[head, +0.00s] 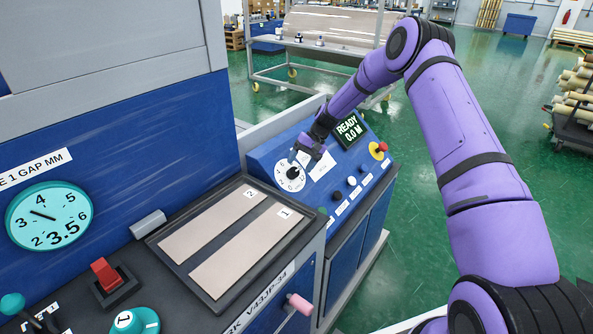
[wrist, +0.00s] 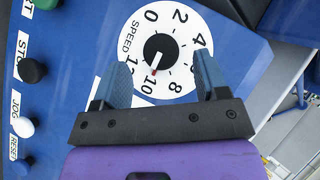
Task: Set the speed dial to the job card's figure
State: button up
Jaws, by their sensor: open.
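The speed dial (wrist: 178,30) is a white disc marked 0 to 12 on the blue console, with a black knob (wrist: 160,48) at its centre. The dial also shows in the head view (head: 284,178). My gripper (wrist: 160,76) is open, its two blue-grey fingers apart on either side of the dial's lower part in the wrist view. The fingers do not hold the knob. In the head view my gripper (head: 307,154) is over the dial. A white card (head: 322,166) lies right of the dial; its figure is unreadable.
A display (head: 349,130) reads READY 0.0 M. A red-topped button (head: 379,149) and several smaller buttons, including a black one (wrist: 32,70) and a white one (wrist: 22,127), line the console. A tray (head: 225,286) with strips 1 and 2 sits left of it.

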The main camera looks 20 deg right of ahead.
jog(key=v, duration=0.7)
jog(key=shift+r, duration=0.1)
jog(key=s+a+r+n+t+h, duration=0.1)
jog(key=s+r+h, duration=0.1)
jog(key=s+r, duration=1)
jog(key=s+a+r+n+t+h, duration=0.1)
jog(key=s+r+t+h, duration=0.15)
jog(key=s+r, duration=0.95)
jog(key=s+d+r+t+h, duration=0.1)
jog(key=s+r, duration=0.3)
jog(key=s, duration=0.9)
jog(key=s+d+r+t+h, duration=0.1)
jog(key=s+r, duration=0.3)
jog(key=s, duration=0.9)
jog(key=shift+d+t, duration=0.4)
jog(key=shift+t, duration=0.25)
